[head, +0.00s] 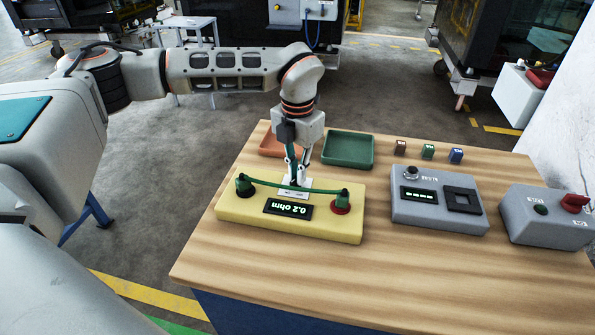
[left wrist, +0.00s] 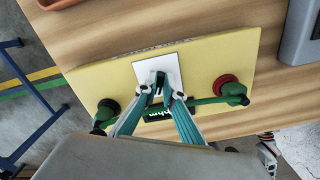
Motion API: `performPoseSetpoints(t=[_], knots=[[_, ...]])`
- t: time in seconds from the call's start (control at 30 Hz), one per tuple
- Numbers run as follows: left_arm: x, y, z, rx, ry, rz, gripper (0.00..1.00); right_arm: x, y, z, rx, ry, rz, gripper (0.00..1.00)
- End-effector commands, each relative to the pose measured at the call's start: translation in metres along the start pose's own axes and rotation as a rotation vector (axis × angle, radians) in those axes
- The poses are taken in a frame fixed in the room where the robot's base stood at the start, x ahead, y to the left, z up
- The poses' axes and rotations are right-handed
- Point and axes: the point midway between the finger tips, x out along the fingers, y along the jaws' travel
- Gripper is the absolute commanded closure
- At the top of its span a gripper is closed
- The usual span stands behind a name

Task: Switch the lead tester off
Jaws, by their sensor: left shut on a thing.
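The lead tester (head: 240,211) is a yellow box at the left of the workbench; its display (head: 288,208) is lit and reads 0.2 ohm. A green lead (head: 320,191) bridges its black and red sockets. It also shows in the left wrist view (left wrist: 205,101). A white switch plate (left wrist: 145,72) carries a small dark switch lever (left wrist: 160,82). My left gripper (head: 296,182) points down over the plate, its fingertips closed around the lever, which they partly hide. Which way the lever is tipped I cannot tell.
Behind the tester are an orange tray (head: 270,147) and a green tray (head: 348,133). To the right stand a grey box with a display (head: 440,218), several small blocks and a grey box with a red knob (head: 573,203). The bench front is clear.

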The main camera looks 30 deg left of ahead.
Motion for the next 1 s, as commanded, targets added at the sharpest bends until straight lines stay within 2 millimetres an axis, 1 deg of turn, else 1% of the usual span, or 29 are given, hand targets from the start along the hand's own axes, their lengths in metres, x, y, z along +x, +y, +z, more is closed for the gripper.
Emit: performPoseSetpoints(t=[0.17, 0.4, 0.7, 1.0], knots=[[-0.001, 0.001, 0.000, -0.124, 0.000, -0.001, 1.00, -0.003, 0.001, -0.005, -0.001, 0.001, 0.001, 0.56], [-0.001, 0.003, 0.000, -0.347, -0.001, -0.001, 1.00, -0.006, 0.002, -0.011, -0.001, 0.003, 0.002, 0.56], [0.000, 0.004, -0.001, -0.626, 0.000, 0.000, 1.00, -0.008, 0.003, -0.015, -0.001, 0.005, 0.002, 0.56], [0.000, 0.005, -0.002, -0.841, -0.001, -0.001, 1.00, -0.008, 0.003, -0.017, -0.001, 0.007, 0.002, 0.56]])
